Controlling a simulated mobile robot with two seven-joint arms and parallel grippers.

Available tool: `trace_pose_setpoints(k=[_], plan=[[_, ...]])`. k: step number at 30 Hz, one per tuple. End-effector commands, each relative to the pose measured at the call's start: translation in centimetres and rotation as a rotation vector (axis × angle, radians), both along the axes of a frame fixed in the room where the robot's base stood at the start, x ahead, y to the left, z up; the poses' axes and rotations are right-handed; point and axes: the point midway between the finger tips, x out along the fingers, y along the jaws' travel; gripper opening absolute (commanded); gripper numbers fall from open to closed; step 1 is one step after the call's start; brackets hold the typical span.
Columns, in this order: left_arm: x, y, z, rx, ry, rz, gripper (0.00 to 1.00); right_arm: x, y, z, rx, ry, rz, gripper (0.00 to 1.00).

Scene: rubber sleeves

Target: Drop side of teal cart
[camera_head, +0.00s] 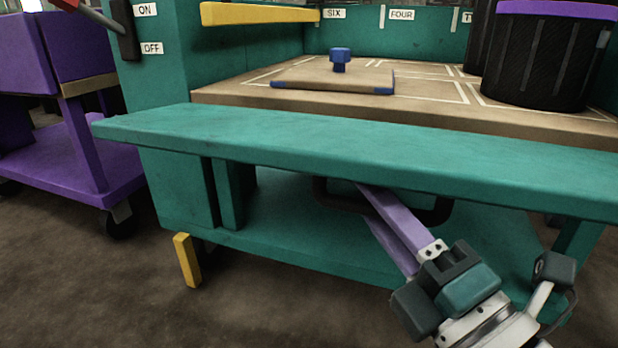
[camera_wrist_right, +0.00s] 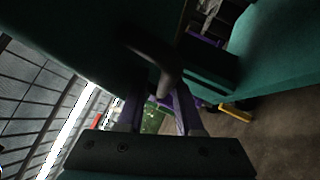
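The teal cart (camera_head: 190,60) has a long teal side panel (camera_head: 350,150) along its front, sticking out level below the deck's edge. A dark looped handle (camera_head: 435,215) hangs under the panel. My right gripper (camera_head: 366,190) reaches up from the lower right with its purple fingers under the panel; the panel hides their tips. In the right wrist view the fingers (camera_wrist_right: 160,108) are apart, with a gap between them. The dark handle (camera_wrist_right: 158,65) runs down to the fingertips, and I cannot tell whether they touch it. My left gripper is not in view.
On the wooden deck (camera_head: 230,96) lie a board (camera_head: 330,80) with a blue knob (camera_head: 340,58) and black bins (camera_head: 540,55). A purple cart (camera_head: 100,150) stands at left. A yellow block (camera_head: 187,260) sits low by the cart's front. The brown floor in front is clear.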

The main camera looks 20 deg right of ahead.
Motion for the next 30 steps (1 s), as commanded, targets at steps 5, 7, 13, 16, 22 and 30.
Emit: trace_pose_setpoints(k=[5,7,13,16,22,30], plan=[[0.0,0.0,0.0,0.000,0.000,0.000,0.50,0.0,0.0,0.2,0.000,-0.007,0.002,0.50],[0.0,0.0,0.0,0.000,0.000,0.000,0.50,0.0,0.0,0.2,0.000,-0.008,0.002,0.50],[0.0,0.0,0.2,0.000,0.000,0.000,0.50,-0.2,0.0,0.3,0.001,-0.008,0.002,0.50],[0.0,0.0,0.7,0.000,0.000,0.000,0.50,-1.2,-0.2,0.1,0.002,-0.005,0.001,0.50],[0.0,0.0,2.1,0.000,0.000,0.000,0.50,-4.9,-1.1,-0.9,0.001,0.001,0.000,0.50],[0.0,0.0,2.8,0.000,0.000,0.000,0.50,-8.8,-2.1,-2.2,-0.001,0.000,0.000,0.50]])
